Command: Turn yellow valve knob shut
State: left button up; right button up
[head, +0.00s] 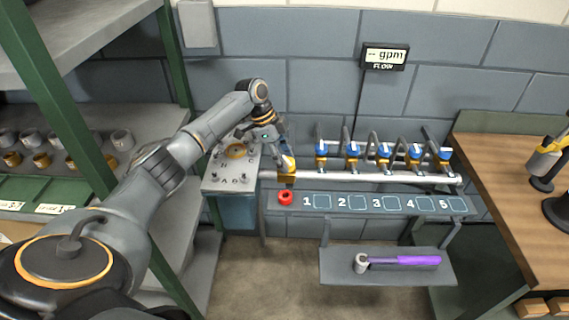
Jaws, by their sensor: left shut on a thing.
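The yellow valve knob (288,163) is at the left end of the pale pipe, beside the grey casing box. My left gripper (285,154) reaches down to it from above left and is shut on it. The fingers partly cover the knob, so its exact turn angle cannot be told. My right gripper is not in view.
The grey casing box (232,170), with a yellow ring on top, stands close left of the gripper. Several blue-topped valves (353,148) line the pipe. A purple-handled tool (405,261) lies on the lower shelf.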

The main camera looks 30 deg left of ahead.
pick_arm(q)
jog(key=m+b, duration=0.1)
jog(key=m, duration=0.1)
jog(key=m+g+b, duration=0.1)
jog(key=m+b, duration=0.1)
jog(key=shift+w+f+g, duration=0.1)
jog(key=shift+f+g, duration=0.1)
jog(key=shift+g, duration=0.1)
jog(key=shift+m+g+b, duration=0.4)
jog(key=shift+m+b, duration=0.5)
jog(key=shift+m, duration=0.4)
jog(key=shift+r, duration=0.15)
jog(key=o, duration=1.2)
jog(key=shift+c, duration=0.2)
